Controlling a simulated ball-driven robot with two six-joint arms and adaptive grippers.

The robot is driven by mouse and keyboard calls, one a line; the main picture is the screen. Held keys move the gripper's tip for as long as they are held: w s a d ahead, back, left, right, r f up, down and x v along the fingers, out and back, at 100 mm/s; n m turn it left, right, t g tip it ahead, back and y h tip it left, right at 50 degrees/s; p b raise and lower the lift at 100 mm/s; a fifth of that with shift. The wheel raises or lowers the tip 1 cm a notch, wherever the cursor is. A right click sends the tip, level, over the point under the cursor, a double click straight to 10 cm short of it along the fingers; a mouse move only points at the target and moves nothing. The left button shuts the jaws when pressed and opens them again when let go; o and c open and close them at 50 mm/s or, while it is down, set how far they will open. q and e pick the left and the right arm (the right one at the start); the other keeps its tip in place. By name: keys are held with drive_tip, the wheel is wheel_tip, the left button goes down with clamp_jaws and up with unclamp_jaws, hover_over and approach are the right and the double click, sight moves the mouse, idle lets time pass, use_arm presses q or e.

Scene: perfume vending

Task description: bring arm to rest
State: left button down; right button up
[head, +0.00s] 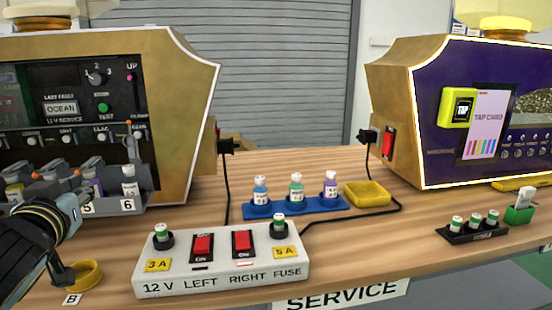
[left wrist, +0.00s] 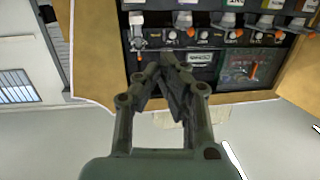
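My left arm comes in from the left in the head view, in front of the left vending machine (head: 180,110). Its dark wrist with yellow and teal rings is at the lower left; the fingers are hard to make out there. In the left wrist view my left gripper (left wrist: 165,68) has its fingers drawn together, with nothing visible between them. It points toward the machine front (left wrist: 200,60), which appears upside down. My right gripper is not in view.
A white fuse box (head: 222,262) stands at the front of the wooden table. Behind it, a blue rack (head: 290,209) holds three bottles beside a yellow tray (head: 367,194). A yellow ring-shaped holder (head: 92,277) is close to my left arm. A purple machine (head: 425,130) stands right.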

use_arm(q)
drive_tip(key=s+d+f+m+g+h, duration=0.25)
drive_tip(key=s+f+g, duration=0.2)
drive_tip(key=s, duration=0.55)
drive_tip(key=s+d+f+m+g+h, duration=0.1)
drive_tip(key=s+d+f+g, duration=0.4)
drive_tip(key=s, duration=0.5)
drive_tip(key=s+d+f+m+g+h, duration=0.1)
drive_tip(key=s+d+f+g+h, duration=0.15)
drive_tip(key=s+f, duration=0.6)
drive_tip(key=s+a+f+g, duration=0.1)
drive_tip(key=s+a+f, duration=0.15)
drive_tip(key=f, duration=1.05)
drive_tip(key=s+a+f+g, duration=0.1)
drive_tip(key=s+f, duration=0.2)
drive_tip(key=f, duration=0.9)
drive_tip(key=s+f+g, duration=0.1)
drive_tip(key=s+f, duration=1.3)
drive_tip(key=s, duration=0.3)
drive_tip(key=shift+s+a+y, duration=0.25)
drive_tip(key=shift+s+y, duration=0.05)
drive_tip(key=shift+y, duration=0.1)
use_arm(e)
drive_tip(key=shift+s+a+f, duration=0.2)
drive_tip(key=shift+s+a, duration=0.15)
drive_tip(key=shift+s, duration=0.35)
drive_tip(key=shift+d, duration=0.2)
